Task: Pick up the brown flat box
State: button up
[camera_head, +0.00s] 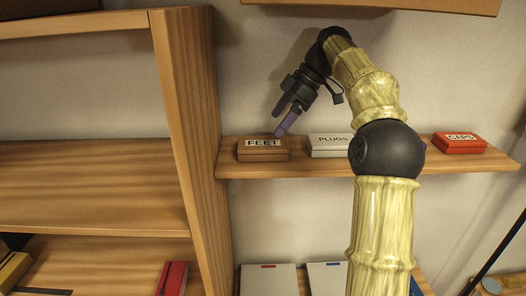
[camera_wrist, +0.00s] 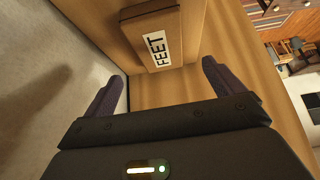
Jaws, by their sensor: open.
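The brown flat box (camera_head: 263,152) with a white label reading FEET lies on the left end of a wall-mounted wooden shelf (camera_head: 380,163). My gripper (camera_head: 279,120) is open and empty, above and slightly right of the box. In the wrist view the brown box (camera_wrist: 150,14) shows at the top, ahead of and between my two purple fingers (camera_wrist: 160,85), apart from both.
A white box (camera_head: 329,147) labelled PLUGS lies right of the brown box, partly behind my arm. A red box (camera_head: 459,142) labelled CAPS is further right. A tall wooden shelf unit (camera_head: 190,110) stands close on the left. Another board (camera_head: 380,5) hangs above.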

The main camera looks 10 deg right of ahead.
aim_at(263, 143)
jog(key=shift+x, duration=1.85)
jog(key=shift+p+x, duration=1.6)
jog(key=shift+x, duration=1)
jog(key=shift+d, duration=0.1)
jog(key=c, duration=1.1)
jog(key=shift+c, duration=0.2)
jog(key=shift+r+b, duration=0.85)
jog(key=shift+r, duration=4.15)
